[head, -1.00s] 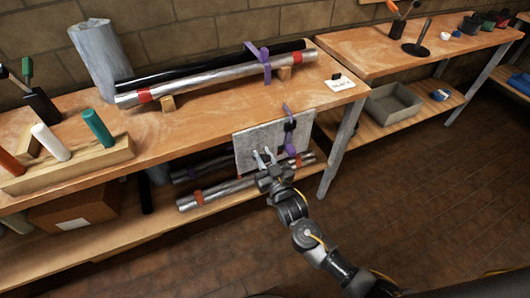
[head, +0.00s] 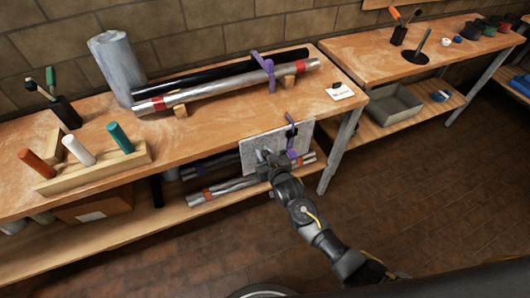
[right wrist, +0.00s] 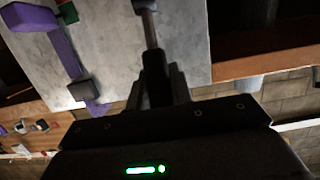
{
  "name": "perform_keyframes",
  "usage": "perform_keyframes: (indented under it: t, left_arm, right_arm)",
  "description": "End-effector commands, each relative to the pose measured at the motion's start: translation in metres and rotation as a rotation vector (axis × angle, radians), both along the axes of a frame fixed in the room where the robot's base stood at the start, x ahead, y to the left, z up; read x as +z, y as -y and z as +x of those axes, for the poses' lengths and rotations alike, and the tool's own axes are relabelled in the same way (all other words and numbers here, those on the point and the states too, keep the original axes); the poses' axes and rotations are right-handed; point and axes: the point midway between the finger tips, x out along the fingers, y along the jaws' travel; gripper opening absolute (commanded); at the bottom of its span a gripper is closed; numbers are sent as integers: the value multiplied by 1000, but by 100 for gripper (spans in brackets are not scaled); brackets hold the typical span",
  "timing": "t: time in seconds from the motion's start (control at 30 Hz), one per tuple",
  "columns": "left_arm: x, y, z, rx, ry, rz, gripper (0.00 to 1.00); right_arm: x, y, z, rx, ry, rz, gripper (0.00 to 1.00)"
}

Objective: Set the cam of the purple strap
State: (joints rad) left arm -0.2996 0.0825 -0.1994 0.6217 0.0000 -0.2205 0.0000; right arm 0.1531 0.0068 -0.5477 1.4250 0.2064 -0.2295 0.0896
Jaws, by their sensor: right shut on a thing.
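A purple strap (head: 263,66) wraps the two tubes on the bench. A purple strap length with a black cam buckle (head: 291,132) hangs at the bench's front edge, by a grey plate (head: 262,141). In the right wrist view the purple strap (right wrist: 65,48) and a black block (right wrist: 80,89) lie left of my fingers, apart from them. My right gripper (head: 265,156) is at the plate's lower part, shut on what looks like the plate (right wrist: 105,40); the grip itself is partly hidden. Its finger shows against the plate in the wrist view (right wrist: 149,35). My left gripper is out of view.
A silver tube (head: 220,88) with red bands and a black tube rest on wooden blocks. More tubes (head: 215,193) lie on the lower shelf, close behind the plate. A rack of coloured handles (head: 95,167) stands left. The floor (head: 420,215) at right is clear.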

Motion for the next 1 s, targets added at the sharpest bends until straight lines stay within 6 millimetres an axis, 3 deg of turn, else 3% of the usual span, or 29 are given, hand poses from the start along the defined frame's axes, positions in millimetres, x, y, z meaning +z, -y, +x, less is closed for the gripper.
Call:
perform_keyframes:
  t: [0.2,0.23,0.37,0.73,1.0]
  left_arm:
    - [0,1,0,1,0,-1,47]
    - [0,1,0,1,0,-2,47]
    - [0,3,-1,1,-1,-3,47]
    - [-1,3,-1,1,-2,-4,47]
    - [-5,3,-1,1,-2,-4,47]
  right_arm:
    - [0,0,0,-1,1,0,0]
    - [0,0,0,-1,1,0,26]
    - [0,0,0,-1,1,0,43]
    - [1,2,-5,0,2,1,44]
    - [10,16,-49,0,1,1,44]
